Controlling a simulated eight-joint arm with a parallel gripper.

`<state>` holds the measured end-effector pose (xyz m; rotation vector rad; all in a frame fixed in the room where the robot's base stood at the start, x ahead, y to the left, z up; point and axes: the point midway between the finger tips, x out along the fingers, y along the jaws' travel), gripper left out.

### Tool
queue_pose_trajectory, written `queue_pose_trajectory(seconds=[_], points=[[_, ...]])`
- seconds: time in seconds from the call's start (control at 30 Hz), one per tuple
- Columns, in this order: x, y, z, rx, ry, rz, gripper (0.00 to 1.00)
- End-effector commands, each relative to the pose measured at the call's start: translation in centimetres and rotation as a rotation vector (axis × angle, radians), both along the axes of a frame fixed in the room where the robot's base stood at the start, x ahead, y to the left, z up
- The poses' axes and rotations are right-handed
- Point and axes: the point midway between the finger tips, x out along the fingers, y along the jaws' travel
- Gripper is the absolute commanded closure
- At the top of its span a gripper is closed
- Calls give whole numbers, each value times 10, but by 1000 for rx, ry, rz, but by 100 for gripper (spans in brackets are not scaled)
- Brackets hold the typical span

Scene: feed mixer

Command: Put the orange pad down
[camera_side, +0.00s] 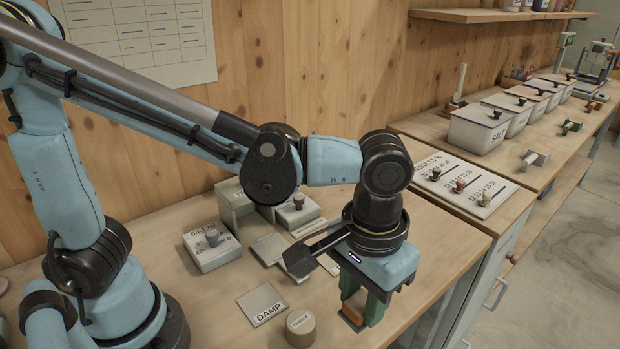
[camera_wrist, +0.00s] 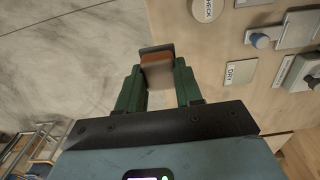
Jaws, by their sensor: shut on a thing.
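The orange pad (camera_side: 352,316) is between the green fingers of my gripper (camera_side: 362,308), near the table's front right in the side view. In the wrist view my gripper (camera_wrist: 158,85) is shut on the pad (camera_wrist: 157,62), which shows an orange-brown face and a dark grey edge. Much of the pad is hidden by the fingers in the side view. I cannot tell whether its underside touches the tabletop.
A round block (camera_side: 300,327) marked CHECK and a plate (camera_side: 262,304) marked DAMP lie left of my gripper. A box with a knob (camera_side: 211,246) stands further back. The table edge (camera_side: 455,262) is close on the right, with floor beyond.

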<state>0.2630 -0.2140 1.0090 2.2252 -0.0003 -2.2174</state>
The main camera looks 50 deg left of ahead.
Motion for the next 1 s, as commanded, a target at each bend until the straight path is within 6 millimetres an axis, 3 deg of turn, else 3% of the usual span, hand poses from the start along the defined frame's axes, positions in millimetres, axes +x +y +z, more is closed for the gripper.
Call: queue_pose_trajectory(seconds=[0.17, 0.6, 0.83, 1.0], points=[[13, 7, -11, 0, 0, 7, 98], [82, 58, -62, 0, 0, 4, 98], [92, 66, -73, 0, 0, 1, 98], [92, 66, -94, 0, 0, 0, 98]])
